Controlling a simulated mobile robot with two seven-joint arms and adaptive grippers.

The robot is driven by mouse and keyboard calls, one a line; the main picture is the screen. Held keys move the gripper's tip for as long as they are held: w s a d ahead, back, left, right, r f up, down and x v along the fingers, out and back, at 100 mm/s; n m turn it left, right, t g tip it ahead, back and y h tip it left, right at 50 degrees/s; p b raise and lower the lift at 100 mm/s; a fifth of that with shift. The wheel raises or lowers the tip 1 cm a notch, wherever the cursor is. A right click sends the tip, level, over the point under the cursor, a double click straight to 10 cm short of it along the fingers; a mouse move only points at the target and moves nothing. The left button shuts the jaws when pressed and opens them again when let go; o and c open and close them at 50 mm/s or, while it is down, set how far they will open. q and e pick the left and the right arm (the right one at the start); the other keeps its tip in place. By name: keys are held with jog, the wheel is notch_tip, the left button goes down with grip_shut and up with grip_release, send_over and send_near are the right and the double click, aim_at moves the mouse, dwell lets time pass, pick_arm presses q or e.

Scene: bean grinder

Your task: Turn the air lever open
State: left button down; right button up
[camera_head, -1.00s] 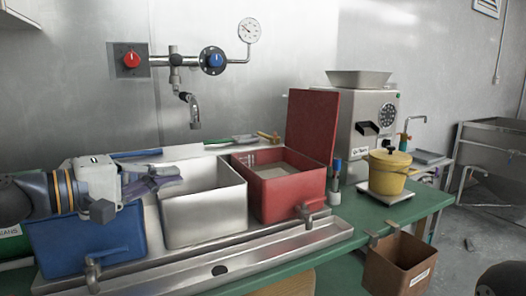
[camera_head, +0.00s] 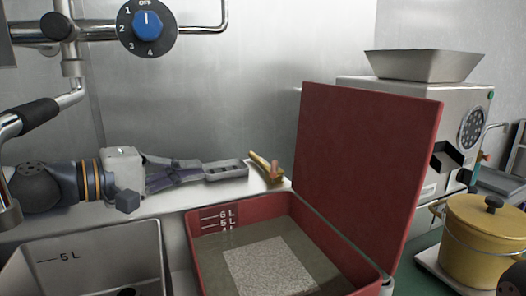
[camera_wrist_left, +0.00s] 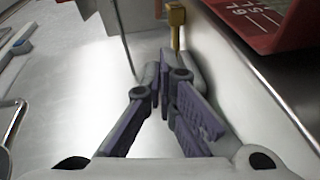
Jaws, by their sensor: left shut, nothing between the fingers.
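A brass-yellow lever with an orange-red part (camera_head: 266,167) lies at the back ledge in the head view, behind the red bin's left side. A brass-coloured piece, apparently this lever, is at the top of the left wrist view (camera_wrist_left: 176,18). My left gripper (camera_head: 203,171) is left of the lever, over the pale ledge, pointing right. In the wrist view its purple fingers (camera_wrist_left: 166,72) are shut and empty, with a gap before the brass piece.
A steel bin (camera_head: 90,265), blue knob (camera_head: 147,26) and yellow pot (camera_head: 480,245) are around.

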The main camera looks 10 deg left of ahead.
aim_at(273, 163)
pick_arm(q)
jog(key=shift+w, duration=0.2)
jog(key=w+d+b, duration=0.1)
jog(key=d+f+b, duration=0.1)
jog(key=d, duration=0.1)
jog(key=shift+w+f, duration=0.2)
jog(key=shift+w, duration=0.15)
jog(key=b+x, duration=0.2)
jog(key=x, duration=0.3)
jog(key=shift+w+d+r, duration=0.15)
jog(key=shift+w+r, duration=0.05)
jog(key=shift+w, duration=0.05)
jog(key=d, duration=0.2)
jog(key=shift+w+d+r, duration=0.1)
jog(key=shift+d+r, duration=0.05)
jog(key=shift+d, duration=0.15)
jog(key=shift+w+d, duration=0.1)
jog(key=shift+d, duration=0.5)
pick_arm(e)
jog(key=s+f+g, duration=0.1)
jog(key=s+f, duration=0.3)
jog(key=s, duration=0.1)
jog(key=shift+f+g, duration=0.2)
jog(key=shift+g, duration=0.1)
pick_arm(q)
jog(key=shift+d, duration=0.1)
pick_arm(e)
jog(key=shift+s, duration=0.1)
